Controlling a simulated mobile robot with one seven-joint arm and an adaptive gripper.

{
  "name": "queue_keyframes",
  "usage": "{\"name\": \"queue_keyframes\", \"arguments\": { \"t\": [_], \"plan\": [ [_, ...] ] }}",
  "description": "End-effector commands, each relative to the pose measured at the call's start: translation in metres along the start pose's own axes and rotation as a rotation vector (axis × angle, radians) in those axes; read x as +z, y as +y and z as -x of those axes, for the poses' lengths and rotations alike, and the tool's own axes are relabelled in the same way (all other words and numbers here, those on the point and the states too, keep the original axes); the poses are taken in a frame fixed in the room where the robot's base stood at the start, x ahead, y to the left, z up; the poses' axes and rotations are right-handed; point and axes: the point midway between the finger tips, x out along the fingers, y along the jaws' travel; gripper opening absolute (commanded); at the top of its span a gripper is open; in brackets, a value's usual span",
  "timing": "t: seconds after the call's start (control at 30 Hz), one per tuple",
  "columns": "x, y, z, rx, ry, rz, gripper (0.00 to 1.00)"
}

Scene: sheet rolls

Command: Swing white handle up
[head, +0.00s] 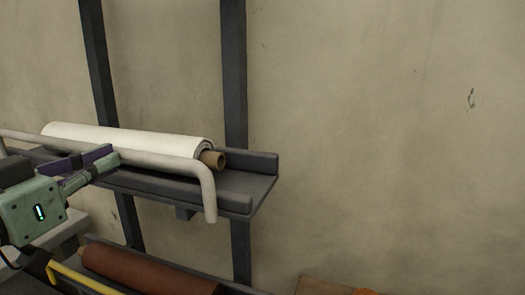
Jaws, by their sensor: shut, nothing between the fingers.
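The white handle (165,160) is a thick pale bar that runs across the front of the upper shelf and bends down at its right end. It stands in front of a white sheet roll (130,138) with a brown core. My gripper (100,160) is at the left, with its dark purple fingers shut and empty. Its fingertips overlap the bar in the picture; I cannot tell whether they touch it.
The dark upper shelf (236,187) is fixed to upright dark posts on a plain wall. Below it are a reddish-brown roll (145,273) and a yellow bar (75,276). An orange-brown object (325,286) shows at the bottom edge. The space to the right is free.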

Motion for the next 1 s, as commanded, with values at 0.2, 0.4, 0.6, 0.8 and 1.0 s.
{"name": "queue_keyframes", "arguments": {
  "t": [0.2,0.4,0.6,0.8,1.0],
  "plan": [
    [0.006,0.001,-0.004,0.006,-0.015,0.003,0.00],
    [0.006,0.001,-0.003,0.006,-0.015,0.004,0.00],
    [0.005,0.000,0.011,0.004,-0.013,0.004,0.00],
    [0.003,0.000,0.033,0.002,-0.009,0.003,0.00],
    [0.002,0.000,0.053,0.001,-0.006,0.002,0.00]
  ]
}}
